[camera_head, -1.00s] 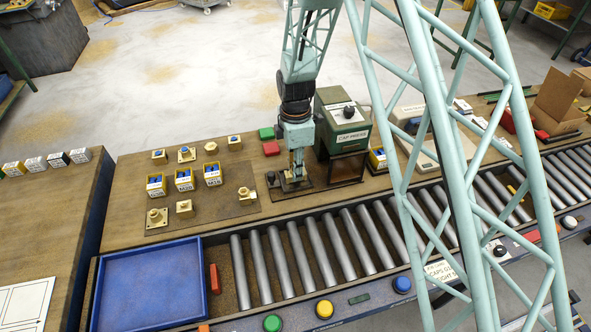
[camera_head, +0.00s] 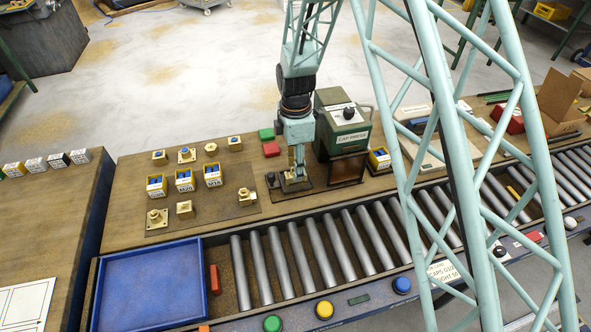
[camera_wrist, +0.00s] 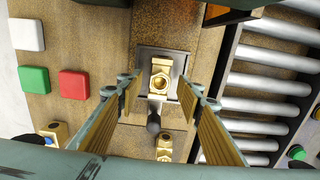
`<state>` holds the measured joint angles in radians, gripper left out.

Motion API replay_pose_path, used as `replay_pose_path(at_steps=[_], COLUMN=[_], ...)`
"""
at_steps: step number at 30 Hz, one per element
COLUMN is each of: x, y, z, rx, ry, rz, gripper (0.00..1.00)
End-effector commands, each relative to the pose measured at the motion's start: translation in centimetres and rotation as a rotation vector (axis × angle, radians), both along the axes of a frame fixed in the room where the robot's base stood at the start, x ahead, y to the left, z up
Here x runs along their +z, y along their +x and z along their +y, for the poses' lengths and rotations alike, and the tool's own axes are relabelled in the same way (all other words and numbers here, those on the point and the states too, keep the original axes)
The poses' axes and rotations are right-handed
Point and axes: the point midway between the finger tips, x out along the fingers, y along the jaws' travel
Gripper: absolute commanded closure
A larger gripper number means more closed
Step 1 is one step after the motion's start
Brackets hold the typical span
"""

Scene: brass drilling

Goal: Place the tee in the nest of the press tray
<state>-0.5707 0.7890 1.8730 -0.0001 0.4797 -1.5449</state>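The brass tee (camera_wrist: 160,78) sits in the nest of the press tray (camera_wrist: 178,55), with its round opening facing the wrist camera. Whether it is fully seated is hard to tell. My gripper (camera_wrist: 160,90) is open, with one ribbed finger on each side of the tee and visible gaps between. In the head view my gripper (camera_head: 297,172) points down over the press tray (camera_head: 290,187), in front of the green cap press (camera_head: 343,120), and largely hides the tee.
Another brass fitting (camera_wrist: 165,146) lies close below the tray in the wrist view. Red (camera_wrist: 73,84), green (camera_wrist: 35,79) and white (camera_wrist: 28,34) blocks lie to its left. The roller conveyor (camera_wrist: 265,88) runs on the right. Several fittings and small labelled boxes (camera_head: 184,180) stand left.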

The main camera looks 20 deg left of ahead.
Motion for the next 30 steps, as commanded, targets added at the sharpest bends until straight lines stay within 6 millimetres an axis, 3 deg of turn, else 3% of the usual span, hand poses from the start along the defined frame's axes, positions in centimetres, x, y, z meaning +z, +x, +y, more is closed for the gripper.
replay_pose_path(at_steps=[18, 30], x=[7.8, 10.1], y=[0.1, 0.0], z=[0.0, 0.0], rx=[0.000, 0.000], ry=[0.001, 0.001], rz=[-0.002, -0.001], gripper=[0.66, 0.66])
